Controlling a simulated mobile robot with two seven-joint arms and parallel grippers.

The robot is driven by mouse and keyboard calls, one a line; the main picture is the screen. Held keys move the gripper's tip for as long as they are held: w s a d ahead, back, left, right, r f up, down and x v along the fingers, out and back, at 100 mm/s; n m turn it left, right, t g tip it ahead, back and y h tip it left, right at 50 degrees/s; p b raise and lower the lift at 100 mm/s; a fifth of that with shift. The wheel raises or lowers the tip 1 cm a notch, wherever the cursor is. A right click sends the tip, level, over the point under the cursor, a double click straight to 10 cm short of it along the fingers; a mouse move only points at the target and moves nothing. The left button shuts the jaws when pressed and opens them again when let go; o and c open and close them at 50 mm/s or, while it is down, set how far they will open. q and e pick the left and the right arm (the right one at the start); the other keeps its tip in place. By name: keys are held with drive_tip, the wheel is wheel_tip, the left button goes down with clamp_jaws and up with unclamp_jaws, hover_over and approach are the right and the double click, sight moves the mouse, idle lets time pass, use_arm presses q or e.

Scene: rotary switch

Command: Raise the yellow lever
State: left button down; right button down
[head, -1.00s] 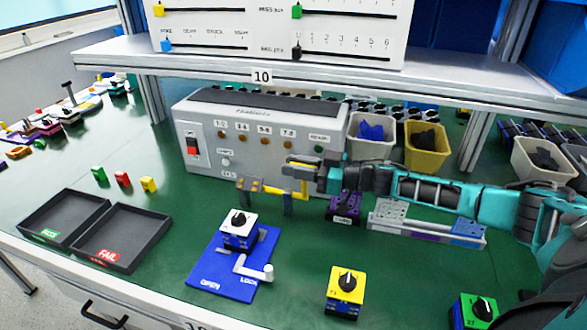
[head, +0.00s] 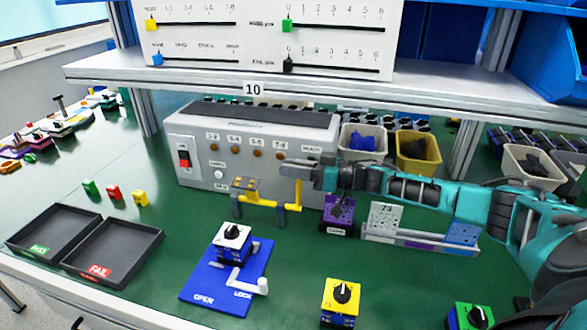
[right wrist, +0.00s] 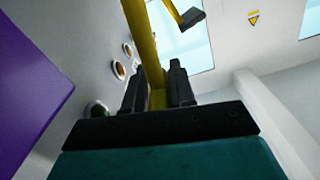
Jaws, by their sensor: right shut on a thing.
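The yellow lever (head: 298,192) stands in front of the grey control box. Its yellow crossbar runs between two dark posts, and its arm rises at the right end. My right gripper (head: 300,170) is at the top of that arm, having come in from the right. In the right wrist view my right gripper (right wrist: 156,92) is shut with its two dark fingers on either side of the yellow lever (right wrist: 143,45). The gripper hides part of the lever's upper end in the head view. My left gripper is not in view.
The grey control box (head: 255,125) is close behind the lever. A purple block (head: 338,210) stands just right of it. A blue plate (head: 205,285) with a white-topped switch is in front. Black trays (head: 130,228) lie left. A shelf (head: 200,78) spans overhead.

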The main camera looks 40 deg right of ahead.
drive_tip(key=c, duration=0.9)
unclamp_jaws()
drive_tip(key=shift+f, duration=0.1)
drive_tip(key=shift+c, duration=0.2)
drive_tip(key=v, duration=1.3)
